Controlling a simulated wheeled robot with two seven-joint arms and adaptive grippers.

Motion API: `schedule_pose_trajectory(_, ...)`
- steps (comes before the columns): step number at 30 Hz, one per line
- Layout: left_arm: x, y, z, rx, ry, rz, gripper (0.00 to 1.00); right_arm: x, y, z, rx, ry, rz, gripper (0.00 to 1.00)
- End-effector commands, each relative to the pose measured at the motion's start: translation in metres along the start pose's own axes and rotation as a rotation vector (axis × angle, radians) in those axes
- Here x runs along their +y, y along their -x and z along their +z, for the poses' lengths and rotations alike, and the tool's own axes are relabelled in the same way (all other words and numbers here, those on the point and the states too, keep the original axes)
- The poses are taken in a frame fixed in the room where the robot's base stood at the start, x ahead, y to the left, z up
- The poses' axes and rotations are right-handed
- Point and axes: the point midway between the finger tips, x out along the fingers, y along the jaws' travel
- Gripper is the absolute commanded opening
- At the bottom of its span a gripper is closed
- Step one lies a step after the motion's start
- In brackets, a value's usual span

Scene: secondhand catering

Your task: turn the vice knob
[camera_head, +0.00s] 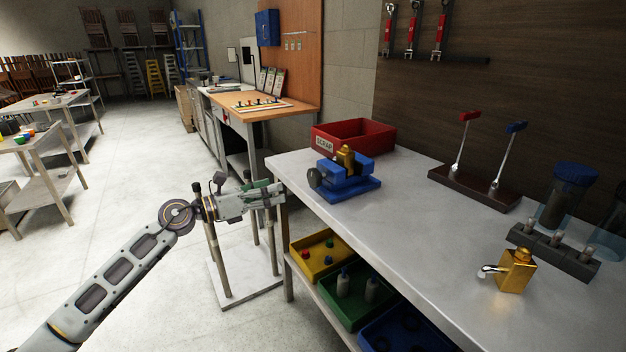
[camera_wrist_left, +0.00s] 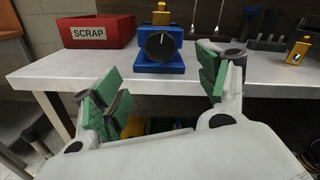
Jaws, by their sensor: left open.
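The blue vice (camera_head: 346,178) stands on the grey bench near its left end, with a brass-coloured piece (camera_head: 345,156) at its top. Its dark round knob (camera_head: 314,177) faces left, towards my left gripper. In the left wrist view the knob (camera_wrist_left: 160,45) shows face-on with a pale mark near its top, on the front of the blue vice (camera_wrist_left: 158,67). My left gripper (camera_head: 280,192) is open and empty, left of the bench edge and apart from the knob. Its green-padded fingers (camera_wrist_left: 157,88) stand wide on either side of the knob's line. My right gripper is not in view.
A red SCRAP bin (camera_head: 352,137) stands behind the vice. The bench top (camera_head: 420,228) is clear in the middle. A lever stand (camera_head: 474,188) and a brass tap block (camera_head: 515,271) are further right. Coloured bins (camera_head: 322,254) sit on the shelf below.

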Motion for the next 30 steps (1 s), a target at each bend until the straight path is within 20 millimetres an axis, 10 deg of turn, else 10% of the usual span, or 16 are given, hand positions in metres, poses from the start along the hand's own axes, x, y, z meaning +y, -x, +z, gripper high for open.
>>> schedule_pose_trajectory(30,0.0,-0.074,0.001,-0.003,0.002,0.0,0.74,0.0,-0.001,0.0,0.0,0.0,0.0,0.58)
